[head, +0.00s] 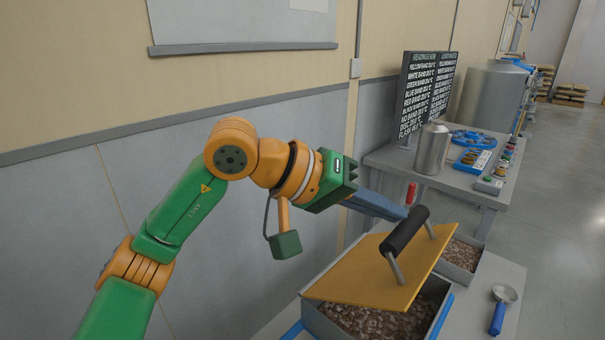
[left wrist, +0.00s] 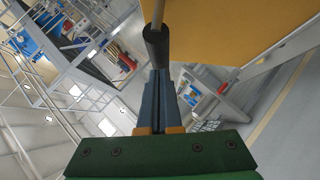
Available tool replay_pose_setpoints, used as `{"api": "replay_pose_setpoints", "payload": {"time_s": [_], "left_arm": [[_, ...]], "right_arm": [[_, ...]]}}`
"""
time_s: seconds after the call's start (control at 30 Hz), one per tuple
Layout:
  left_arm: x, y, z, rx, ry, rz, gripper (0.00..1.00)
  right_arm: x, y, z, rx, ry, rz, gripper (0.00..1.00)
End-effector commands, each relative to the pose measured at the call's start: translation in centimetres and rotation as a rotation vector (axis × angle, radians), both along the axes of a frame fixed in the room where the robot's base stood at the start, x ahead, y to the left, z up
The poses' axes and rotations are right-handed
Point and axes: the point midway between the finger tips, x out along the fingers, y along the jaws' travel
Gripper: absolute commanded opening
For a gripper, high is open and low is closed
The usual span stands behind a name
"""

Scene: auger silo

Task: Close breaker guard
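The yellow breaker guard (head: 385,265) is a flat plate with a black bar handle (head: 406,230) on metal posts. It sits tilted over an open grey metal box (head: 350,331), with brown lumpy material showing beneath its near and right edges. My left gripper (head: 399,212) reaches in from the left at the handle's upper end. In the left wrist view its blue-grey fingers (left wrist: 160,80) lie close together, with the handle (left wrist: 157,46) right at their tips and the guard (left wrist: 225,30) beyond. Whether they grip the handle is unclear. My right gripper is out of view.
A second bin (head: 463,255) of brown material adjoins on the right. A scoop with a blue handle (head: 498,318) lies on the bench at the right. Behind stands a table with a metal flask (head: 432,148) and a readings board (head: 428,95). The wall is close on the left.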

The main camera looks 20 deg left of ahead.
Motion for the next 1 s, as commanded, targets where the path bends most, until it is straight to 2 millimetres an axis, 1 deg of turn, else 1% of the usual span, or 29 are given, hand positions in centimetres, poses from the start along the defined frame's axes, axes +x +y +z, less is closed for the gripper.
{"api": "replay_pose_setpoints", "payload": {"time_s": [0.3,0.6,0.8,1.0], "left_arm": [[-1.4,-3.8,-3.1,0.272,-0.103,-0.004,0.0],[-2.2,-6.2,-6.1,0.473,-0.175,-0.001,0.0],[-2.5,-6.9,-7.4,0.484,-0.176,0.0,0.0],[-2.6,-7.2,-7.7,0.482,-0.175,0.0,0.0]], "right_arm": [[0.0,0.0,-1.2,0.0,0.0,0.0,0.5],[0.0,0.0,-3.2,0.0,0.0,0.001,0.5],[0.0,0.0,-4.1,0.0,0.0,0.001,0.5],[0.0,0.0,-4.3,0.0,0.0,0.001,0.5]]}}
